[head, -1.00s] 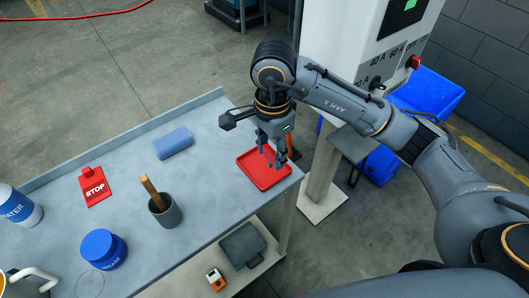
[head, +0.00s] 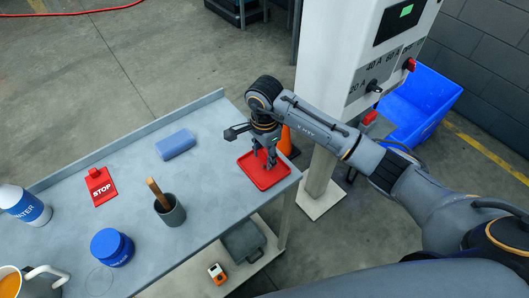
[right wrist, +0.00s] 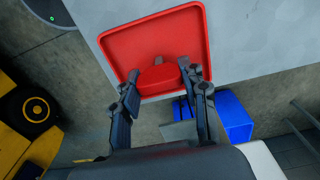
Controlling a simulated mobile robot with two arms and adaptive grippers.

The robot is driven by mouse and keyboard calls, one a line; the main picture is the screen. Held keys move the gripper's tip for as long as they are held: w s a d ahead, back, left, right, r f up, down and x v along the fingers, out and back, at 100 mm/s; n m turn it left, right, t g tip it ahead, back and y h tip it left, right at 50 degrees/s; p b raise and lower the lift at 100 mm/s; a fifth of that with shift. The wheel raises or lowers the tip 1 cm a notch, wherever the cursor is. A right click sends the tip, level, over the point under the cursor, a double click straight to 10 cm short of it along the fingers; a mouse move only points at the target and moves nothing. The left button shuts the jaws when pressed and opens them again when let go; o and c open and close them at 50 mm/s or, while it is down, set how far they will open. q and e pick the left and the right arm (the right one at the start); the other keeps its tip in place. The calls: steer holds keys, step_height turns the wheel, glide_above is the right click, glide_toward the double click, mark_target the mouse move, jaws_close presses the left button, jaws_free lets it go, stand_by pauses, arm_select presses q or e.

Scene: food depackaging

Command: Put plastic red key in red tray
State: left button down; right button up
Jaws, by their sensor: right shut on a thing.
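The red tray (head: 268,182) lies flat at the right end of the grey table, and it also shows in the right wrist view (right wrist: 128,42). My right gripper (head: 263,161) points down over the tray. In the right wrist view, its fingers (right wrist: 161,78) are closed on the red plastic key (right wrist: 158,76), which shows as a rounded red piece against the tray. The exact gap between key and tray floor is hard to tell. In the head view the fingers largely hide the key. My left gripper is not in view.
A white electrical cabinet (head: 335,60) rises beside the table's right end.

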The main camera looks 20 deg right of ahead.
steer(key=shift+f, duration=0.1)
steer(key=shift+f, duration=0.15)
steer(key=o, duration=1.1)
